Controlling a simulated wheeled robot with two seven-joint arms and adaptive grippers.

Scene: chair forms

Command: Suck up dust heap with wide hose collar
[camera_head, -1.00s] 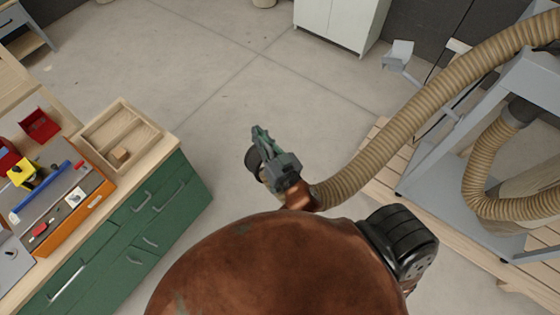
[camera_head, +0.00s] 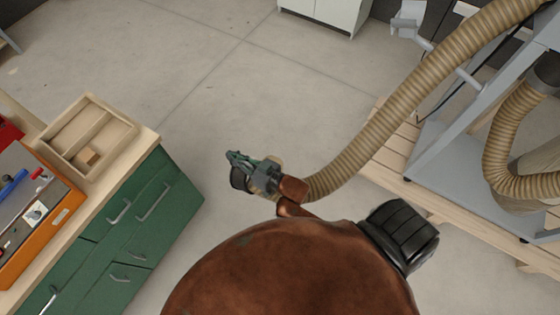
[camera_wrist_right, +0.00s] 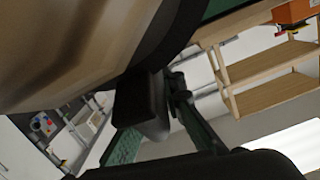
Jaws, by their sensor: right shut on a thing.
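The wide hose collar (camera_head: 238,181) is a dark ring at the free end of a ribbed tan hose (camera_head: 385,125). My right gripper (camera_head: 243,163), with green fingers, is shut on the collar and holds it above the bare concrete floor. The wrist view shows the dark collar rim (camera_wrist_right: 178,40) and the tan hose body (camera_wrist_right: 70,40) large and close against the fingers (camera_wrist_right: 158,118). I cannot make out a dust heap in any view. My left gripper is not in view.
A grey metal frame (camera_head: 470,110) on a pallet (camera_head: 395,145) stands at right. Open floor (camera_head: 170,60) lies ahead.

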